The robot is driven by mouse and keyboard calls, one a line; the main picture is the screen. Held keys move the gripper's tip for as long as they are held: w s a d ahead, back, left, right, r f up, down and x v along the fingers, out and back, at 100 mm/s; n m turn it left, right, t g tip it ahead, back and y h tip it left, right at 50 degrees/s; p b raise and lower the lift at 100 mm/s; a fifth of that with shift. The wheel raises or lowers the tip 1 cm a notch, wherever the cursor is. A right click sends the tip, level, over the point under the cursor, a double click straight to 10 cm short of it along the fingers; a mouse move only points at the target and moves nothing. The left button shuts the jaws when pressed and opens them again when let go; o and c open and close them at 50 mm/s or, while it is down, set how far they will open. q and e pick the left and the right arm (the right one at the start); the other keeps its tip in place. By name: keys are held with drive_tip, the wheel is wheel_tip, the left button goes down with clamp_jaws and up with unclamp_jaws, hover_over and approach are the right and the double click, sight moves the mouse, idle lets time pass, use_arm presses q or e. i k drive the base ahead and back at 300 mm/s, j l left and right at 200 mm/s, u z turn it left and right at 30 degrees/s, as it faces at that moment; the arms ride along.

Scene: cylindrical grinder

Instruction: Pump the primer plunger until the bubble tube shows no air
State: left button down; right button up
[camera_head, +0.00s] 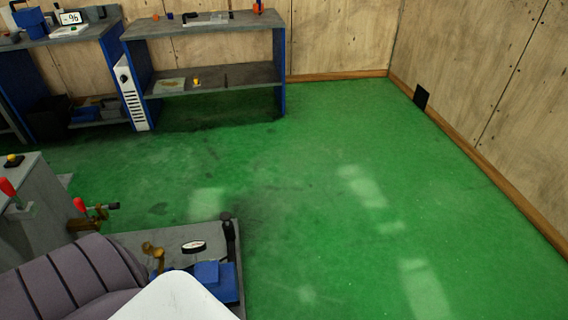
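Neither of my grippers shows in the head view. I cannot identify a primer plunger or a bubble tube for certain. At the lower left is a grey machine bed (160,238). An upright black post with a rounded top (228,232) stands at its far right corner. A small dark oval piece with a white face (194,247) and a brass-coloured fitting (153,250) are on the bed. A red-handled lever (80,204) sits by a brass part at the bed's left, and another red handle (7,186) is at the left edge.
A ribbed grey-purple cover (65,280), a blue block (207,273) and a white rounded shape (175,300) fill the lower left. Workbenches (205,80) with tools stand along the back wooden wall. The green floor (350,220) is open at the middle and right.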

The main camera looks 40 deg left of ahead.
sight(225, 215)
drive_tip(key=i+l, duration=0.15)
drive_tip(key=i, duration=0.3)
drive_tip(key=i+l+z, duration=0.15)
drive_tip(key=i, duration=0.35)
drive_tip(key=i+j+u, duration=0.2)
drive_tip(key=u, duration=0.3)
drive_tip(key=i+u, duration=0.5)
drive_tip(key=i+l+u, duration=0.1)
drive_tip(key=i+u, duration=0.15)
drive_tip(key=u, duration=0.25)
drive_tip(key=i+l+u, duration=0.2)
drive_tip(key=i+u, duration=0.15)
drive_tip(key=u, duration=0.15)
drive_tip(key=i+j+u, duration=0.1)
drive_tip(key=i+u, duration=0.4)
drive_tip(key=u, duration=0.2)
drive_tip(key=i+u, duration=0.2)
drive_tip(key=u, duration=0.15)
